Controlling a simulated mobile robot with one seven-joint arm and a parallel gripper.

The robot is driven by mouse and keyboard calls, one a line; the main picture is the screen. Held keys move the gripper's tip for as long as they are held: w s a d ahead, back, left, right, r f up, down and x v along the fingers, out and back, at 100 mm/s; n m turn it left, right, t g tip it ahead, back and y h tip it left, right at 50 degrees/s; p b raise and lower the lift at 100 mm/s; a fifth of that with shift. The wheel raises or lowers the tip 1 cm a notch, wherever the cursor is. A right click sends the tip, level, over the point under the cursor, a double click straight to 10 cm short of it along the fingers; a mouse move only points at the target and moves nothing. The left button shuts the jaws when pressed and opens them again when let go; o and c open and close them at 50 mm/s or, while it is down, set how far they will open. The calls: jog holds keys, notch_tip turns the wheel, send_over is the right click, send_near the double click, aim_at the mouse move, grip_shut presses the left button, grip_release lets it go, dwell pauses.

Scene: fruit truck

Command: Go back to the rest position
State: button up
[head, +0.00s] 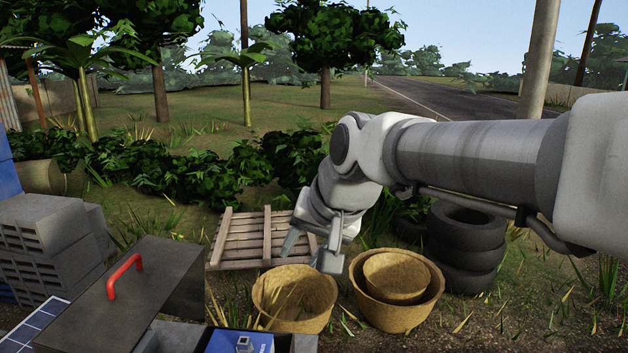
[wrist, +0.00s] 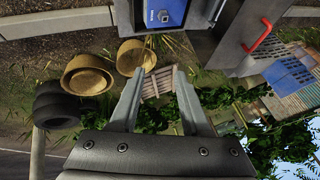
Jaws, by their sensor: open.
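My gripper (head: 311,252) is in the middle of the head view, at the end of my arm, which reaches in from the right. Its fingers point down and stand apart with nothing between them. In the head view it appears over the rim of a woven basket (head: 295,298); I cannot tell how high above it is. In the wrist view the two fingers of my gripper (wrist: 158,92) are open, and a wooden pallet (wrist: 157,83) shows in the gap behind them.
Nested baskets (head: 412,310) stand right of the single basket. Stacked tires (head: 465,245) are behind them. A wooden pallet (head: 260,238) lies on the grass. Grey blocks (head: 45,240) and a metal box with a red handle (head: 125,277) are at left. A blue item (head: 240,342) sits at the bottom.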

jog(key=s+d+f+h, duration=0.2)
jog(key=s+d+f, duration=0.2)
jog(key=s+d, duration=0.3)
jog(key=s+d+f+n+h+b, duration=0.1)
jog(key=s+d+f, duration=0.4)
jog(key=s+d, duration=0.3)
jog(key=shift+s+d+f+h, duration=0.15)
jog(key=shift+s+d+h, duration=0.2)
jog(key=shift+s, duration=0.35)
